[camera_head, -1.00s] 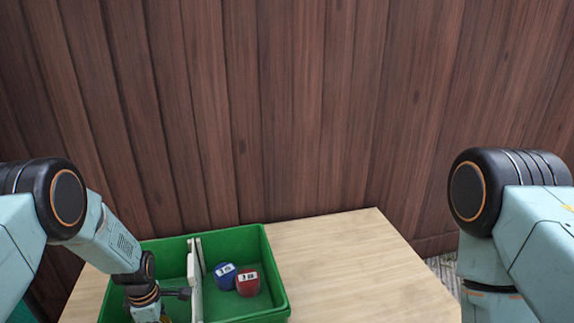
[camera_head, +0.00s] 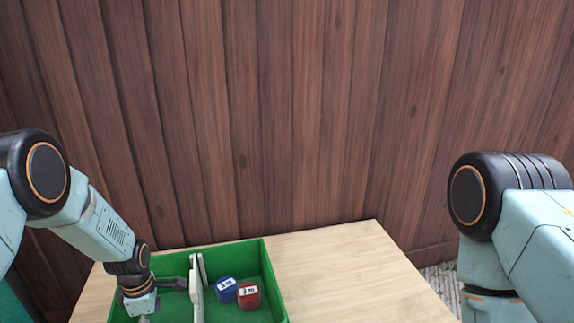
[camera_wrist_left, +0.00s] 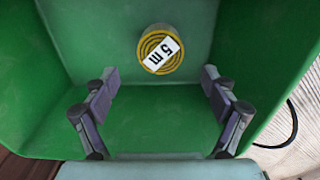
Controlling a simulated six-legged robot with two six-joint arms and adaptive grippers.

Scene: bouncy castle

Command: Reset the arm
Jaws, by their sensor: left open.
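My left gripper (camera_head: 160,300) is over the left compartment of a green box (camera_head: 272,282) in the head view. In the left wrist view its two fingers (camera_wrist_left: 160,85) are spread wide with nothing between them. A yellow round roll (camera_wrist_left: 149,44) labelled "5 m" lies in the green box beyond the fingertips, apart from them. A blue roll (camera_head: 226,296) and a red roll (camera_head: 249,301), both with white labels, lie in the right compartment. My right arm stands at the right edge of the head view; its gripper is out of view.
A white divider (camera_head: 196,290) splits the green box. The box stands on a light wooden table (camera_head: 345,270), whose right part is bare. A dark wooden plank wall (camera_head: 300,110) rises behind the table. A thin black cable (camera_wrist_left: 293,125) curves outside the box in the left wrist view.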

